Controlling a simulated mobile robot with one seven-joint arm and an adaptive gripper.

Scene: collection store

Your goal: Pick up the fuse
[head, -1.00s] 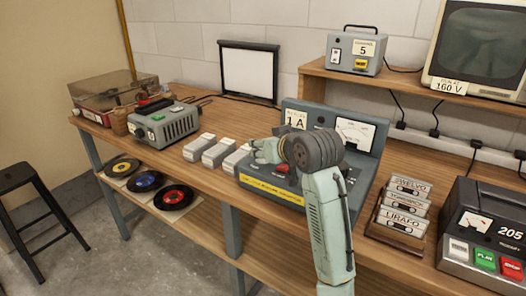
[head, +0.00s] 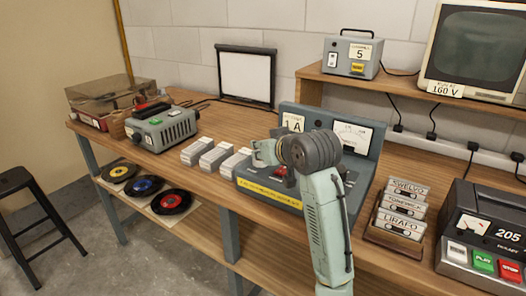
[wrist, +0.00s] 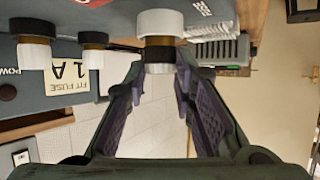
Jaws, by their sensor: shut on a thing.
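My gripper (wrist: 160,62) is shut on a fuse, a short cylinder (wrist: 158,22) with a wide white part, a brass band and a dark end. Its dark end lies between the fingertips. Two similar white and brass cylinders, one (wrist: 35,52) at far left and one (wrist: 93,55) beside it, stand apart from the fingers. A grey panel marked "FIT FUSE 1 A" (wrist: 70,75) is close behind them. I cannot tell whether the held fuse still touches the panel. In the head view my gripper (head: 262,152) is over the grey meter unit (head: 360,165); the fuse is hidden there.
Several pale boxes (head: 197,150) stand left of the unit, near a grey device (head: 165,128). A cassette rack (head: 393,238) and a dark recorder (head: 492,225) stand to the right. A raised shelf (head: 400,90) carries a monitor. Bare wood shows behind the boxes.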

